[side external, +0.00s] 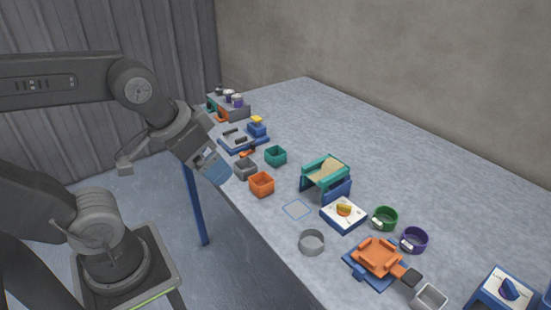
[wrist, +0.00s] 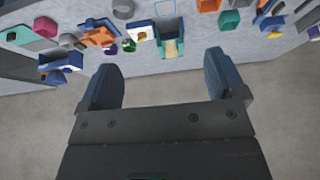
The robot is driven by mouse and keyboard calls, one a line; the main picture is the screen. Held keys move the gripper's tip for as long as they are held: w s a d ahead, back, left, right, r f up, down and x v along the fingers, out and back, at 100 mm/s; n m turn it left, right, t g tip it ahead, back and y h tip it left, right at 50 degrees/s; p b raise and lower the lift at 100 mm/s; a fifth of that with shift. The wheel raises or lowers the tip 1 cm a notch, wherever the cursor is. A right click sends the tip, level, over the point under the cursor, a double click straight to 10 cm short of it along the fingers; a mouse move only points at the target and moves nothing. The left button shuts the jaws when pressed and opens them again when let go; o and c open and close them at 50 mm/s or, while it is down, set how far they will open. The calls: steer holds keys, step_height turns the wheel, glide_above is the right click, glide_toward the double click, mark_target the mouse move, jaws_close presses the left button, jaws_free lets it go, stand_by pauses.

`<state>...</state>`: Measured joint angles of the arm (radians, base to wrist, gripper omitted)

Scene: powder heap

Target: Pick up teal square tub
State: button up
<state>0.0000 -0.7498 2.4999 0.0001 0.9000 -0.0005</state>
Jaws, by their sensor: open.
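The teal square tub (side external: 275,156) stands upright on the grey table in the side external view, behind the orange square tub (side external: 261,185) and to the right of the grey square tub (side external: 245,169). A teal square shape near the top of the wrist view (wrist: 229,20) looks like the same tub. My gripper (side external: 216,172) is to the left of the tubs, near the table's edge, apart from them. In the wrist view its two blue fingers (wrist: 163,78) are spread wide with nothing between them.
A teal-and-blue stand (side external: 326,173) is right of the tubs. A white-and-blue dial box (side external: 343,214), green cup (side external: 385,217), purple cup (side external: 414,239) and orange tray (side external: 379,256) stand nearer. A blue-and-white rack (side external: 243,140) is behind. The table's back right is clear.

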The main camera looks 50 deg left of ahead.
steer(key=w+a+r+n+g+y, duration=0.1)
steer(key=w+a+n, duration=0.15)
steer(key=w, duration=0.25)
steer(key=w+a+r+n+g+y, duration=0.1)
steer(key=w+n, duration=0.2)
steer(key=w, duration=0.2)
steer(key=n+g+y, duration=0.2)
steer(key=n+g, duration=0.2)
steer(key=n, duration=0.9)
glide_above(275, 154)
steer(key=s+d, duration=0.2)
steer(key=d, duration=0.3)
steer(key=shift+m, duration=0.25)
steer(key=f, duration=1.9)
steer(key=shift+a+f, duration=0.1)
steer(key=shift+a, duration=0.1)
steer(key=shift+w+x, duration=0.15)
steer(key=shift+x, duration=1.4)
steer(key=shift+w+x, duration=0.15)
steer(key=shift+x, duration=1.4)
steer(key=c, duration=1)
